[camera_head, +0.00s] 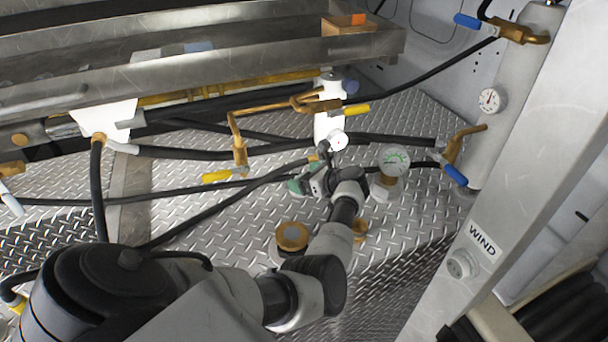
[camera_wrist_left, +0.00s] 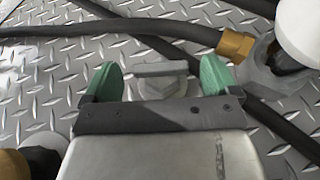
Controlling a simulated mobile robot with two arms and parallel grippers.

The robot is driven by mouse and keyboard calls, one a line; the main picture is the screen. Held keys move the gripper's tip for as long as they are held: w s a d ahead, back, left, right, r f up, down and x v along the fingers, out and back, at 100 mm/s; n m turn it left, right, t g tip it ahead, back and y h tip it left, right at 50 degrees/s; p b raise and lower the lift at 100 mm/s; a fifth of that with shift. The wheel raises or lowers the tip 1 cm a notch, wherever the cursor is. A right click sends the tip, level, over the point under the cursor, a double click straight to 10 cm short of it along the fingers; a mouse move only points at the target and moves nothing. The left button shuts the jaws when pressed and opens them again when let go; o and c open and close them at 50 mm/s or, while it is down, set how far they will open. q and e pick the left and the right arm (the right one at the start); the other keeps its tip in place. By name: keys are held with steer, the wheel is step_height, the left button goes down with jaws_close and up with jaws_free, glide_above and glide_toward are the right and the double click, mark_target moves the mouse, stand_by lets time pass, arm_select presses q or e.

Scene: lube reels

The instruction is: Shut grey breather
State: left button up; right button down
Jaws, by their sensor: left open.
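The grey breather (camera_wrist_left: 162,80) shows in the left wrist view as a small grey fitting with a flat bar-shaped top on the tread-plate floor. It lies between the two green fingertips of my left gripper (camera_wrist_left: 160,82). The fingers are apart, one on each side of it, and I see a gap between them and the bar; I cannot tell the height difference. In the head view my left gripper (camera_head: 306,184) is low over the plate near the middle, and it hides the breather there. My right gripper is in neither view.
Black hoses (camera_head: 190,192) cross the plate beside the gripper. A white cylinder (camera_head: 328,125) with a gauge stands behind it. A yellow-handled valve (camera_head: 217,176) is left.

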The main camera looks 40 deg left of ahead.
arm_select(q)
steer(key=c, duration=0.9)
steer(key=shift+s+r+m+t+p, duration=0.1)
steer(key=shift+s+m+t+p, duration=0.05)
steer(key=shift+m+t+p, duration=0.3)
steer(key=shift+s+m+t+p, duration=0.15)
steer(key=shift+m+t+p, duration=0.4)
steer(key=shift+t+p, duration=0.1)
steer(key=shift+s+r+m+t+p, duration=0.15)
steer(key=shift+m+t+p, duration=0.85)
steer(key=shift+t+p, duration=0.15)
steer(key=shift+a+f+m+t+h+p, duration=0.1)
steer(key=shift+f+m+t+h+p, duration=0.1)
steer(key=shift+m+t+h+p, duration=0.7)
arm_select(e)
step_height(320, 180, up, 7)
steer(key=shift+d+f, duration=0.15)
arm_select(q)
steer(key=shift+t, duration=0.25)
